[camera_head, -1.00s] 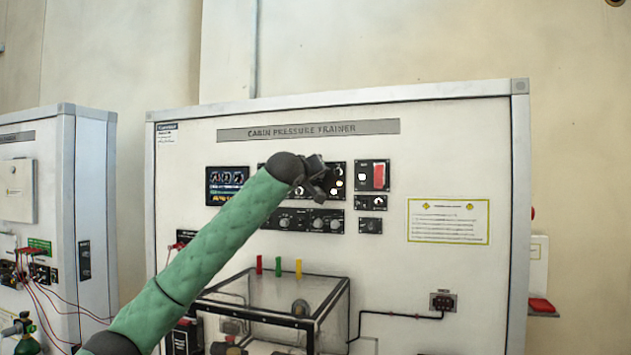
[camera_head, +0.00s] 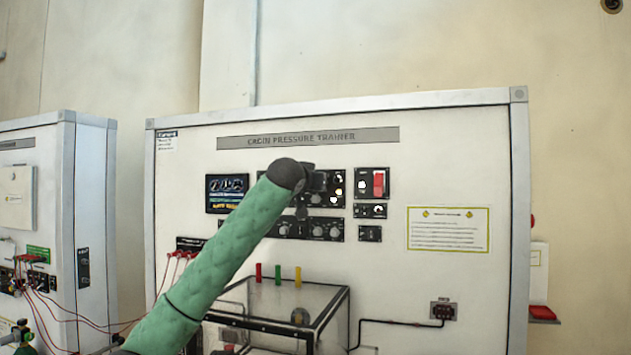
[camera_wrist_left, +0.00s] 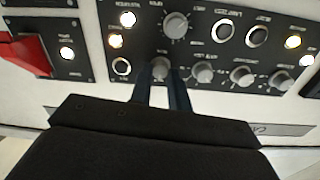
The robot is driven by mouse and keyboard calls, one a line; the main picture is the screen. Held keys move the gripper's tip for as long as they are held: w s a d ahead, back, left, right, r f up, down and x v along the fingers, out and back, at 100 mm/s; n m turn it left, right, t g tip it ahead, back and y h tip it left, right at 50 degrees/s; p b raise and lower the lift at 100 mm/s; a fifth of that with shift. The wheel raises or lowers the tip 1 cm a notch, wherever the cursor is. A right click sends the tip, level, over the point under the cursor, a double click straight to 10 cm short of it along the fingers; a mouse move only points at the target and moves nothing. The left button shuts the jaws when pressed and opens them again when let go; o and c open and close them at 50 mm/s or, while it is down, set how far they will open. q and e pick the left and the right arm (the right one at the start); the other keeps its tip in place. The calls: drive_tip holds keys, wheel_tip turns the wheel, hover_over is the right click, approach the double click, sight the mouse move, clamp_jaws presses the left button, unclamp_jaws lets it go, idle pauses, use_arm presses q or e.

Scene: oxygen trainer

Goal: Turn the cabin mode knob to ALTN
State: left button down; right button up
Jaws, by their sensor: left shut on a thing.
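The cabin pressure trainer panel (camera_head: 370,270) stands upright in front of me. My left arm reaches up to its upper control panel (camera_head: 347,188). My left gripper (camera_wrist_left: 161,78) is shut on a small grey knob (camera_wrist_left: 160,68), with one dark finger on each side of it. In the head view the left gripper (camera_head: 312,190) and the knob are largely hidden by my wrist. A larger grey knob (camera_wrist_left: 176,25) sits just beyond the held one. The panel labels are too blurred to read, so I cannot tell the knob's setting. My right gripper is not in view.
More small knobs (camera_wrist_left: 202,72) sit close beside the held one. A red guarded switch (camera_head: 379,183) is to the right. A lower row of knobs (camera_head: 318,231) and a clear box (camera_head: 262,300) are below. Another trainer (camera_head: 92,230) stands at the left.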

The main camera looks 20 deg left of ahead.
use_arm(q)
drive_tip(key=shift+f+m, duration=0.1)
drive_tip(key=shift+m, duration=0.2)
drive_tip(key=c, duration=1.3)
unclamp_jaws()
drive_tip(key=shift+w, duration=0.1)
drive_tip(key=s+b, duration=0.1)
drive_tip(key=s, duration=0.1)
drive_tip(key=s+b, duration=0.1)
drive_tip(key=s, duration=0.2)
drive_tip(key=s+b, duration=0.1)
drive_tip(key=s, duration=0.1)
drive_tip(key=shift+s+a, duration=0.25)
drive_tip(key=shift+s, duration=0.1)
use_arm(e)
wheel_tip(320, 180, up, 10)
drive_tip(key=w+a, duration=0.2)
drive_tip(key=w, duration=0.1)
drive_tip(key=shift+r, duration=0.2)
